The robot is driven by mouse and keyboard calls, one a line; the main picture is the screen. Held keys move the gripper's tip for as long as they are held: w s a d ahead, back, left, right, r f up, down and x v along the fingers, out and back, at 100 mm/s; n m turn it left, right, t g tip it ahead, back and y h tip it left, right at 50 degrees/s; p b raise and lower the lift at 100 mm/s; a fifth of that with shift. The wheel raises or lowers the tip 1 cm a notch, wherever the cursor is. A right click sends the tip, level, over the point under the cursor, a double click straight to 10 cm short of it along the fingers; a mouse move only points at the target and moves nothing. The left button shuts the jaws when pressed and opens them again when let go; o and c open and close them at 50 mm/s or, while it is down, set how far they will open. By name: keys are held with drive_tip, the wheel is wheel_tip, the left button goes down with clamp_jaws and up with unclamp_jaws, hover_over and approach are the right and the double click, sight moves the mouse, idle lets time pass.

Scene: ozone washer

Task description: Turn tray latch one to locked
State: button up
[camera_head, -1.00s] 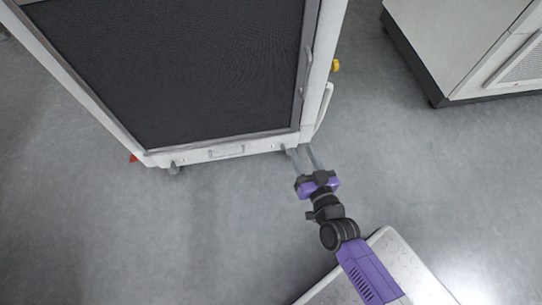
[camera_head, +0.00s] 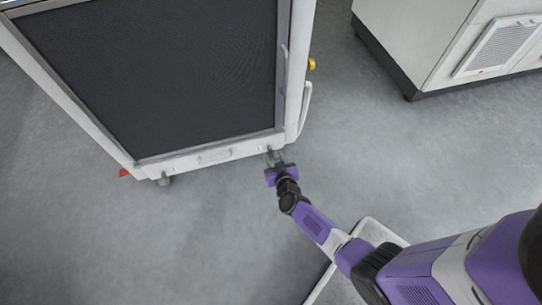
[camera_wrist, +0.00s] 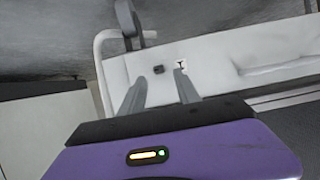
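The tray's white front edge (camera_head: 214,156) runs below the dark mesh panel in the head view. A grey latch-like lever (camera_wrist: 128,18) juts out near one corner of this edge in the wrist view. A small dark knob (camera_wrist: 158,70) and a small marked label (camera_wrist: 181,64) sit on the white face beside it. My gripper (camera_head: 274,158) is at the right end of the edge.
A similar grey part (camera_head: 165,180) hangs at the edge's left end, near a red piece (camera_head: 124,172). A white tubular handle (camera_head: 305,110) and a yellow knob (camera_head: 312,64) are on the right side. A white cabinet (camera_head: 425,45) stands at right. The grey floor between is clear.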

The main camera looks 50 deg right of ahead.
sight(270, 149)
drive_tip(key=shift+b+x, duration=0.55)
drive_tip(key=shift+x, duration=0.85)
drive_tip(key=shift+c, duration=0.5)
clamp_jaws()
